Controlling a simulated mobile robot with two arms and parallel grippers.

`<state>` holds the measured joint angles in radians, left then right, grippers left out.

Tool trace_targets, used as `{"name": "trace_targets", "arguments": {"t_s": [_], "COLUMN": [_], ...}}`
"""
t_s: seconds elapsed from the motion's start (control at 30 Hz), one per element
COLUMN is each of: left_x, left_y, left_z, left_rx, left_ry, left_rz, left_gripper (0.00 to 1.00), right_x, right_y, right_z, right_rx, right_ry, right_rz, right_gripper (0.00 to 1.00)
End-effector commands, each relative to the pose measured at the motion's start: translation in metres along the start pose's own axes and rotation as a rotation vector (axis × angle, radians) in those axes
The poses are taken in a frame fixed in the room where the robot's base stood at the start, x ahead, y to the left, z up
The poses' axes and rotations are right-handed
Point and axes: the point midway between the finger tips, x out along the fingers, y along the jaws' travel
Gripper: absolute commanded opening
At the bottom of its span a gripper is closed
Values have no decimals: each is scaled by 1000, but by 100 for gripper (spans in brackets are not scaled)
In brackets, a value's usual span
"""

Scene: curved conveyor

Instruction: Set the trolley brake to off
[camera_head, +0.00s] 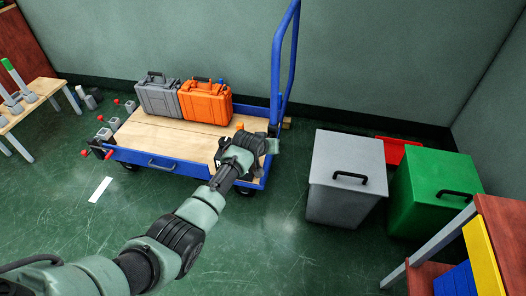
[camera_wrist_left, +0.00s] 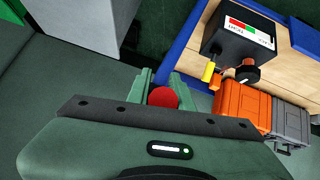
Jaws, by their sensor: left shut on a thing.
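The trolley (camera_head: 165,140) has a blue frame, a wooden deck and a tall blue handle bar at its right end. My left gripper (camera_wrist_left: 161,82) reaches over this end. In the left wrist view its green fingers are shut on a round red knob (camera_wrist_left: 163,97). What the knob is fixed to is hidden behind the gripper. Near it on the trolley is a black box (camera_wrist_left: 237,38) with a red, white and green label, a yellow piece (camera_wrist_left: 209,71) and a dark dial (camera_wrist_left: 246,71). The label text is too small to read. My right gripper is not in view.
A grey case (camera_head: 158,98) and an orange case (camera_head: 206,103) stand on the deck. A grey bin (camera_head: 345,180) and a green bin (camera_head: 433,195) stand to the right. A small table (camera_head: 40,88) is at left. Open green floor lies in front of the trolley.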

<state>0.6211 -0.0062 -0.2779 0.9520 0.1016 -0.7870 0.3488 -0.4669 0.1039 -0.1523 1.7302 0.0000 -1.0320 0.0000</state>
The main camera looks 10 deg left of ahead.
Motion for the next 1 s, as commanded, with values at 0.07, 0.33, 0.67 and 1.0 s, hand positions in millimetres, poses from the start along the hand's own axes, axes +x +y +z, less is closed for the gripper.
{"name": "trace_targets", "arguments": {"t_s": [0.07,0.33,0.67,1.0], "left_x": [0,0,-1,-1], "left_y": [4,5,5,5], "left_z": [-8,-16,-17,-18], "left_rx": [-5,-17,-22,-23], "left_ry": [-49,-172,-220,-219], "left_rz": [-7,-29,-38,-38], "left_gripper": [0,0,0,0], "right_x": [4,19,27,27], "right_y": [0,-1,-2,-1], "right_z": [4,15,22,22], "right_rx": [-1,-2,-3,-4], "right_ry": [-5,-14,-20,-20], "right_rz": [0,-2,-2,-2], "right_gripper": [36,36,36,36]}}
